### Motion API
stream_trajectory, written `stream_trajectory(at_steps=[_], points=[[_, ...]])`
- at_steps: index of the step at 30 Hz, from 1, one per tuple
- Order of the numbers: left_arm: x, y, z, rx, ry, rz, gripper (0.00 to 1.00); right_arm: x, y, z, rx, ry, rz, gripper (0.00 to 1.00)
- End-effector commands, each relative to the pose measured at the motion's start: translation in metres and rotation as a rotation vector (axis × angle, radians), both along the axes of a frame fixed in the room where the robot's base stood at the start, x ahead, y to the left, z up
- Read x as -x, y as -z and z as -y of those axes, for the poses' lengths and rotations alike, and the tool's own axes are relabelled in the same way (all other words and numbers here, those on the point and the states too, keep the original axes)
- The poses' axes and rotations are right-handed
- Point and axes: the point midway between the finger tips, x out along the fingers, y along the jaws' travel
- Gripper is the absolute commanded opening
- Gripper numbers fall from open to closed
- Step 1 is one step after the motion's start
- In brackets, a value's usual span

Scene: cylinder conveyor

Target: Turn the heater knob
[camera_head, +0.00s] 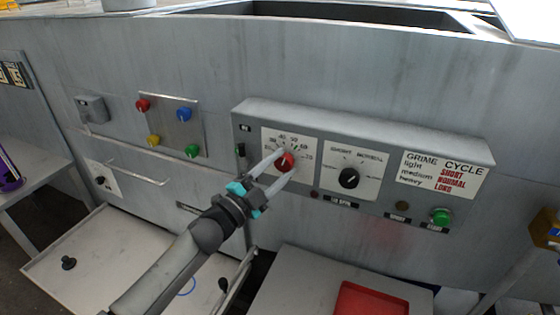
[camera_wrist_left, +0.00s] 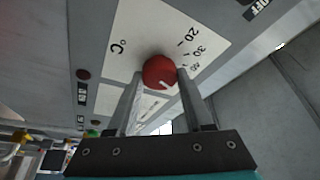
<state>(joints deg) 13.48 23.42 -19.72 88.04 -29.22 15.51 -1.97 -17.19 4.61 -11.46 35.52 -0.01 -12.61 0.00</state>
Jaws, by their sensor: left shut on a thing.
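The heater knob (camera_head: 285,161) is a red round knob on a white dial plate with numbers, at the left of the grey control panel. In the left wrist view the red knob (camera_wrist_left: 160,72) sits between my finger tips, with a small white mark on its lower face. My left gripper (camera_head: 279,162) reaches in from below left, its fingers on either side of the knob. In the left wrist view the left gripper (camera_wrist_left: 160,80) is shut on the knob. My right gripper is not in view.
A black knob (camera_head: 349,178) is on the dial to the right. A green button (camera_head: 440,216) is at the panel's lower right. A plate (camera_head: 183,112) with coloured buttons is at the left. A red tray (camera_head: 370,299) lies below. A deep basin opening (camera_head: 360,14) is above.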

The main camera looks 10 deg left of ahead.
Motion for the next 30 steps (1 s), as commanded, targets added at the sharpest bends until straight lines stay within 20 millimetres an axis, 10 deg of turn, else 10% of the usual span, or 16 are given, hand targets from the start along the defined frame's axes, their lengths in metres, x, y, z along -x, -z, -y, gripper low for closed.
stream_trajectory(at_steps=[27, 28, 30], points=[[-0.0002, 0.0004, -0.0006, -0.183, -0.002, 0.033, 0.0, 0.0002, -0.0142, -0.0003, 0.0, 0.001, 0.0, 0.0], [-0.0002, 0.0005, -0.0005, -0.183, -0.002, 0.033, 0.52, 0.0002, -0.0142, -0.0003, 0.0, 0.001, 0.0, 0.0], [-0.0002, 0.0004, -0.0006, -0.183, -0.002, 0.033, 0.6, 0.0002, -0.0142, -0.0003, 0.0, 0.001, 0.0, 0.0]])
